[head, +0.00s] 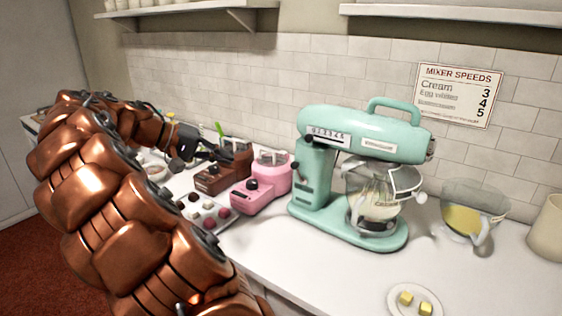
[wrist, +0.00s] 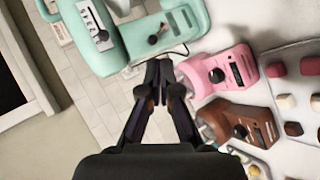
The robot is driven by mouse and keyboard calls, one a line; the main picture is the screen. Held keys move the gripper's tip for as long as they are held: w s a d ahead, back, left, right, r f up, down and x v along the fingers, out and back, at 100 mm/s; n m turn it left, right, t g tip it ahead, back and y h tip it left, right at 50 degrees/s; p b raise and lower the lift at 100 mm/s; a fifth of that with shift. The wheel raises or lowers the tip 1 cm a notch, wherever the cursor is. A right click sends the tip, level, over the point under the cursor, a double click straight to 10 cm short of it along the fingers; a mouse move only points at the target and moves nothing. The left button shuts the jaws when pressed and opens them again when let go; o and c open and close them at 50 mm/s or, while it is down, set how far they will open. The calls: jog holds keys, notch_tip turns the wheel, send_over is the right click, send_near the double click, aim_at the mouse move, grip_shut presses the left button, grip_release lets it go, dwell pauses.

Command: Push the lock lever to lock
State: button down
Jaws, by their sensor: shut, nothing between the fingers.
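The mint-green stand mixer (head: 365,133) stands upright on the counter, its head level over a glass bowl (head: 372,208). It also shows in the wrist view (wrist: 136,38), at the upper left. There, a small dark lever or knob (wrist: 154,39) sits on the mixer's column; I cannot tell its setting. My gripper (head: 216,154) is shut and empty, left of the mixer and over the small machines in the head view. In the wrist view its fingertips (wrist: 158,68) appear just below the mixer's edge, apparently apart from the lever.
A pink machine (head: 262,186) and a brown machine (head: 224,176) stand left of the mixer, below my gripper. A tray of sweets (head: 207,221) lies in front. A jug (head: 470,215) stands right of the mixer, a butter plate (head: 414,306) in front.

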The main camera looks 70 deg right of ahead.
aim_at(299, 174)
jog(key=w+d+f+m+g, duration=0.2)
jog(key=d+m, duration=0.1)
jog(key=d, duration=0.7)
jog(key=shift+w+d+h, duration=0.3)
jog(key=shift+d+h, duration=0.05)
jog(key=shift+h, duration=0.05)
jog(key=shift+g, duration=0.3)
jog(key=shift+s+a+f+p+x, duration=0.25)
jog(key=shift+a+x, duration=0.15)
jog(key=shift+x, duration=1.75)
jog(key=shift+s+a+f+p+x, duration=0.1)
jog(key=shift+s+a+p+x, duration=0.2)
jog(key=shift+x, duration=1.85)
jog(key=shift+s+a+f+p+x, duration=0.2)
jog(key=shift+a+x, duration=0.25)
jog(key=shift+x, duration=1.65)
